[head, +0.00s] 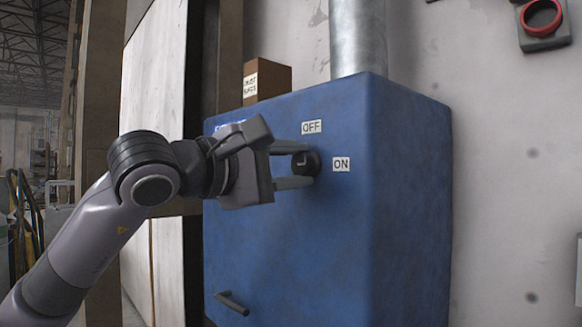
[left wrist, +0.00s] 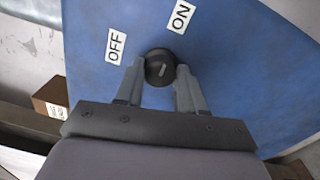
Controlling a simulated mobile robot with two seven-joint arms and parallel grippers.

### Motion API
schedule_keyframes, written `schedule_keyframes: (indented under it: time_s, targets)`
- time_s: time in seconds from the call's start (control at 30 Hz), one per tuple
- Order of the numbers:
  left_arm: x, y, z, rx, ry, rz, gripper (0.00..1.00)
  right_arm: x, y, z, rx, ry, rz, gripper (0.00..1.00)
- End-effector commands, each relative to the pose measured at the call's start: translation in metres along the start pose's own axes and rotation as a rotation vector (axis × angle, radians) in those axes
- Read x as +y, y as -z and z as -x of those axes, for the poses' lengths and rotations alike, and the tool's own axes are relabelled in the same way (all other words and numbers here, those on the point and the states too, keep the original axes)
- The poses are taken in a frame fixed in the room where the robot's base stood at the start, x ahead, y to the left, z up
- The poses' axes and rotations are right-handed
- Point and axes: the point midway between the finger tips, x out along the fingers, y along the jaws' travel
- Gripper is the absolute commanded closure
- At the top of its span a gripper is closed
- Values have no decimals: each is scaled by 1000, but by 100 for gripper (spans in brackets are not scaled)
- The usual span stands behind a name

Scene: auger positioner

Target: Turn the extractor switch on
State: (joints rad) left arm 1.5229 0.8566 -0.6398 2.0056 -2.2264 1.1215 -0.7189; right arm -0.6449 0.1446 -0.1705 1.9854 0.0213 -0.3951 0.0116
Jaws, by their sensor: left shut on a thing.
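The extractor switch (head: 306,163) is a round black knob on the front of the blue cabinet (head: 290,240). An OFF label (head: 312,127) sits above it and an ON label (head: 342,164) to its right. My left gripper (head: 300,166) reaches in from the left with its two fingers around the knob, shut on it. In the left wrist view the knob (left wrist: 160,67) sits between the fingertips, and a pale mark on its face points up and slightly right, between the OFF label (left wrist: 116,46) and the ON label (left wrist: 181,17). My right gripper is not in view.
A grey metal duct (head: 358,38) rises from the cabinet top. A small brown box (head: 267,80) is behind the cabinet's top left. A dark handle (head: 231,303) sticks out low on the cabinet front. A red-ringed fixture (head: 541,18) is on the wall at the upper right.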

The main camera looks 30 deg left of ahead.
Motion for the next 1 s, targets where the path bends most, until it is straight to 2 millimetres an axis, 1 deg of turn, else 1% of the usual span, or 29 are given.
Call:
schedule_keyframes:
  time_s: [0.03,0.6,0.63,0.7,1.0]
  targets:
    - [4,1,1,0,-12,-13,92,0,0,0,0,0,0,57]
    - [5,1,1,0,-13,-45,92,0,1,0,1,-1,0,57]
    - [5,1,1,0,-14,-45,58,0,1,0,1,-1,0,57]
    - [5,1,1,0,-13,-45,39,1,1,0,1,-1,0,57]
    - [2,0,2,-1,-6,-43,39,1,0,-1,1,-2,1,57]
